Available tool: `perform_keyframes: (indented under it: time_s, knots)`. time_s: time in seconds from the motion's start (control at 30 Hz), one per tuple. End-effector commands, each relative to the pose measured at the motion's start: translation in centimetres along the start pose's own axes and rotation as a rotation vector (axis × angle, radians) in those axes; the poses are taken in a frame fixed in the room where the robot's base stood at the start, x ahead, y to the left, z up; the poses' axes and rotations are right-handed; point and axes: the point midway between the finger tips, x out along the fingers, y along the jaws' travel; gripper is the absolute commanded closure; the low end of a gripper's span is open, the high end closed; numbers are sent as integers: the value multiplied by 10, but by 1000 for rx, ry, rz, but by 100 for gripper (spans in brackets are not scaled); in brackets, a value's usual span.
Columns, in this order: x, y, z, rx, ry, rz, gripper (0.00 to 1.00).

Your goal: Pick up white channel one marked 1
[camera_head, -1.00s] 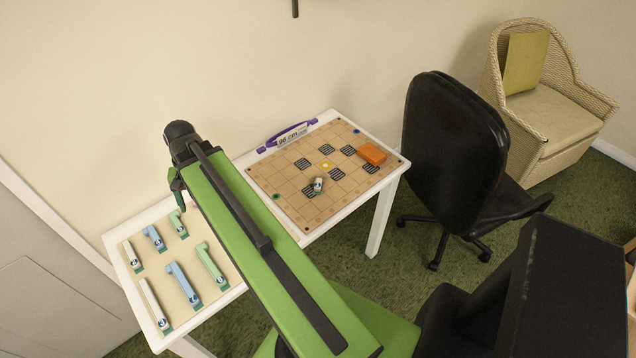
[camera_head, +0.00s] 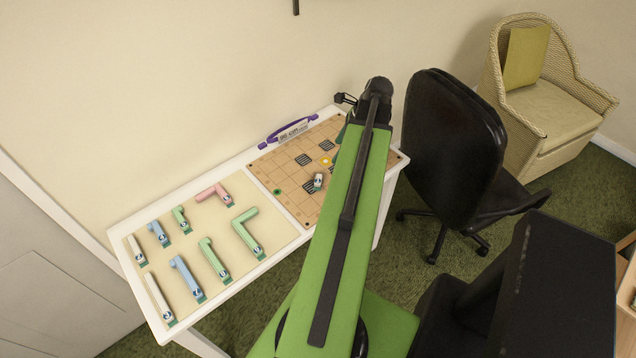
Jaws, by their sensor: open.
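Two white channels lie at the left end of the table's tray area: a shorter white channel (camera_head: 137,251) at the back and a longer white channel (camera_head: 157,298) in front of it. Each has a dark round mark at its near end, but the numbers are too small to read, so I cannot tell which is marked 1. My gripper (camera_head: 345,99) is beyond the back right of the board, well to the right of both channels. It is open, with its jaws small and partly hidden by my arm.
Blue, green and pink channels (camera_head: 214,193) lie beside the white ones on the white table (camera_head: 190,332). The grid board (camera_head: 290,187) holds a small white piece (camera_head: 318,181). A black office chair (camera_head: 452,150) stands close right of the table; a wicker armchair (camera_head: 545,105) is behind.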

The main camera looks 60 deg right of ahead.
Motion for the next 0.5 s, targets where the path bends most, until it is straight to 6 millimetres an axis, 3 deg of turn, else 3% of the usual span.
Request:
perform_keyframes:
  time_s: [0.03, 0.3, 0.5]
  knots:
    - [18, 0, -3, -2, 0, 1, 29]
    - [81, 0, -4, -3, 1, 0, 29]
    - [112, 0, -3, -3, 1, 0, 29]
